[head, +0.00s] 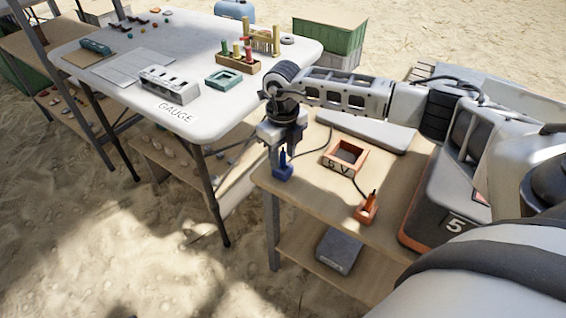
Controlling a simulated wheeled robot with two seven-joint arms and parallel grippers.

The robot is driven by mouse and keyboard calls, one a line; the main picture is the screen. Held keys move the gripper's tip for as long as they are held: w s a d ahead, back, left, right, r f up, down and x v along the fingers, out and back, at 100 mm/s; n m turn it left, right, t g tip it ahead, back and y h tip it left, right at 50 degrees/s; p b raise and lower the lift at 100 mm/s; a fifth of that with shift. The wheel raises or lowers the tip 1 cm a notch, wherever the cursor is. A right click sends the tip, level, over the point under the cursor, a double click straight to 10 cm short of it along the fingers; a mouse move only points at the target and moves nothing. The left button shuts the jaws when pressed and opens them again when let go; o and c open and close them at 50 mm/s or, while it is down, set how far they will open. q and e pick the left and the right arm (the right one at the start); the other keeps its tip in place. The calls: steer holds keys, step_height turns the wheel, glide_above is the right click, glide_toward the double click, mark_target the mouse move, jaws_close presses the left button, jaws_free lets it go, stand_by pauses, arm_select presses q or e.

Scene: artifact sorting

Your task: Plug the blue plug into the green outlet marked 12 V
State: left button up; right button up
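The blue plug (283,171) is upright at the near left corner of the wooden table, with a thin handle on top. My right gripper (282,146) points down directly above it, its fingers around or just over the handle. I cannot tell whether they are shut on it. A green square outlet (222,79) with an open middle lies on the white table, left of and beyond my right gripper; no 12 V mark is readable on it. My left gripper is not in view.
An orange outlet marked 5 V (344,160) and an orange plug (367,209) are on the wooden table (318,203). A grey power unit marked 5 (440,205) stands at right. On the white table (205,118) are a grey block (170,84) and a peg rack (238,64).

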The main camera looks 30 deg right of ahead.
steer(key=shift+f, duration=0.2)
jaws_close()
steer(key=shift+r, duration=0.1)
